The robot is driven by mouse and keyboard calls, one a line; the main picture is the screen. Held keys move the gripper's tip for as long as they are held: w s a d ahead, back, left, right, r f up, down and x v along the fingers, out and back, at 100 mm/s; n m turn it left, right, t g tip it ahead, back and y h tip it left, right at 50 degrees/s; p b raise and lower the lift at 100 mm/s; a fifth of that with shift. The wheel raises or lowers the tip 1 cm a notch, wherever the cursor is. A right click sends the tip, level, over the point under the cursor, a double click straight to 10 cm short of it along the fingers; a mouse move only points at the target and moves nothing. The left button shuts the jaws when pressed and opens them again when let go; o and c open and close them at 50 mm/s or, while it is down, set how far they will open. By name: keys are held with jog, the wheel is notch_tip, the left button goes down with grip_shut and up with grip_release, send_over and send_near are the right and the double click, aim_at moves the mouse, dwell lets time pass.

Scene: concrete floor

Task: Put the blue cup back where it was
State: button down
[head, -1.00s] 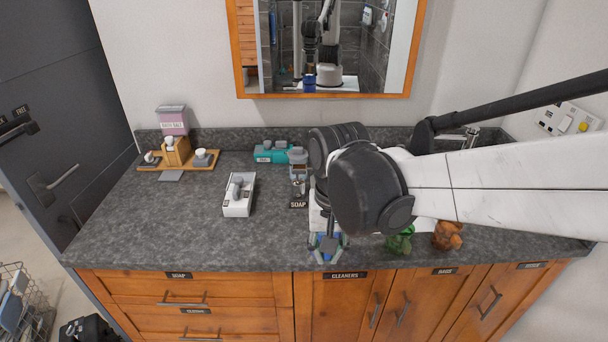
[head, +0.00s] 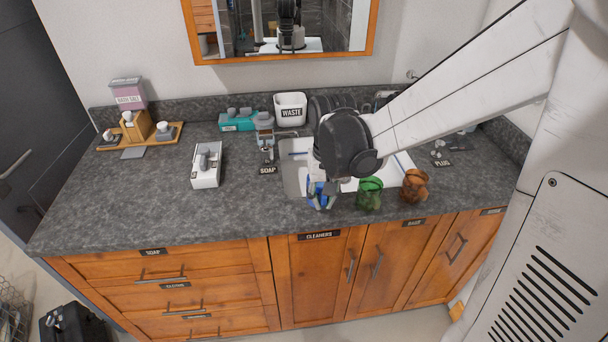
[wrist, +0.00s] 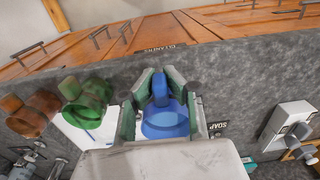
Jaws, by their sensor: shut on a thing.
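The blue cup (head: 312,188) is at the front of the grey counter, left of a green cup (head: 369,194) and a brown cup (head: 414,186). My gripper (head: 320,201) points down over it, with its fingers on either side. In the wrist view, the blue cup (wrist: 166,121) sits between the two grey-green fingers of my gripper (wrist: 162,92), which is shut on it. The green cup (wrist: 88,101) and brown cup (wrist: 33,115) show to the left there. The cup's base is partly hidden, so I cannot tell whether it touches the counter.
A white sink (head: 293,180) lies behind the cups. A white waste bin (head: 290,108), a teal box (head: 238,121) and a soap dispenser (head: 265,136) stand behind. A white box (head: 207,165) is to the left. The front left counter (head: 130,205) is clear.

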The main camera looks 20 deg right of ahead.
jog(key=shift+f, duration=1.95)
jog(key=shift+f, duration=0.15)
jog(key=c, duration=1.8)
grip_release()
notch_tip(320, 180, up, 12)
jog(key=shift+s+d+r+p, duration=0.1)
jog(key=shift+s+p, duration=0.05)
jog(key=shift+p, duration=0.2)
jog(key=shift+s+r, duration=0.35)
jog(key=shift+r, duration=0.05)
jog(key=shift+s+d+r+n+t, duration=0.1)
jog(key=shift+s+r+n+t, duration=0.15)
jog(key=shift+s+r+t, duration=1.25)
jog(key=shift+s+d+r+n+t, duration=0.2)
jog(key=shift+s+t, duration=0.65)
jog(key=shift+s, duration=1.65)
jog(key=shift+s+a+r+n+t, duration=0.1)
jog(key=shift+s+r+n+t, duration=0.15)
jog(key=shift+s+r+t, duration=1.3)
jog(key=shift+s+f+g, duration=0.4)
jog(key=shift+s+f, duration=0.05)
jog(key=shift+f, duration=0.2)
